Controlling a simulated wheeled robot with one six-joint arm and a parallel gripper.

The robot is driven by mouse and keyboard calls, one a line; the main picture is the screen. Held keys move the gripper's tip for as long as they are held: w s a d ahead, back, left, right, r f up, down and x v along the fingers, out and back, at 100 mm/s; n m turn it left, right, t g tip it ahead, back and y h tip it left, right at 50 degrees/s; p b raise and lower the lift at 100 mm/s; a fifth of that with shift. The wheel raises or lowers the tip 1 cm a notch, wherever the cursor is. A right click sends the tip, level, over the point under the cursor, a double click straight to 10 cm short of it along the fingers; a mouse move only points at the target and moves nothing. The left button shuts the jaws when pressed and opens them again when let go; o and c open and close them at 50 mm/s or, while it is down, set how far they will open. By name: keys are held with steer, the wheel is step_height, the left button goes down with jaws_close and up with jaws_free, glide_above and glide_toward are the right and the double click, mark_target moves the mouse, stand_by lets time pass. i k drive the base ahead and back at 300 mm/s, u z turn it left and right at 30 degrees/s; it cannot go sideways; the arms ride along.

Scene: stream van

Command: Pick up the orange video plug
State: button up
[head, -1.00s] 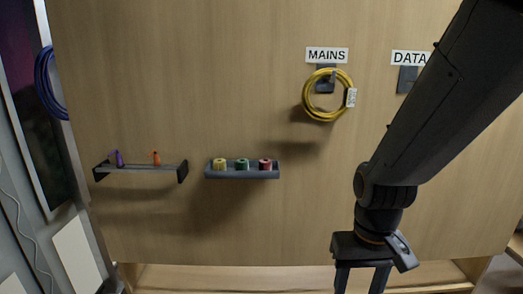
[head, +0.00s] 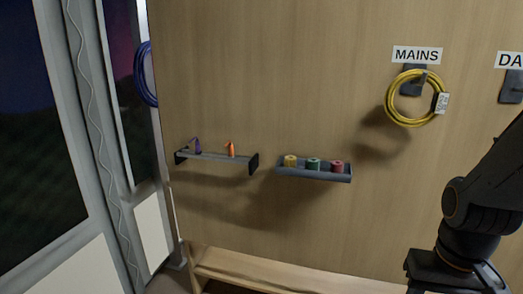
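The orange video plug (head: 231,149) stands on a small dark wall shelf (head: 216,156), left of centre in the head view. A purple plug (head: 197,146) stands on the same shelf, to its left. My gripper (head: 450,285) is at the lower right, well to the right of and below the shelf. Its fingers are cut off by the bottom edge of the picture, so I cannot see whether they are open or shut.
A second dark shelf (head: 314,172) holds several tape rolls in yellow, green and red. A yellow cable coil (head: 405,98) hangs under the MAINS sign (head: 417,54). A blue cable coil (head: 145,74) hangs at the left. A wooden bench ledge (head: 280,272) runs along below.

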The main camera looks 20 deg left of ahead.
mark_target(231, 155)
steer(key=k, duration=0.6)
steer(key=u, duration=0.75)
steer(key=i, duration=0.65)
steer(key=u, duration=1)
steer(key=i, duration=0.65)
steer(key=u, duration=0.15)
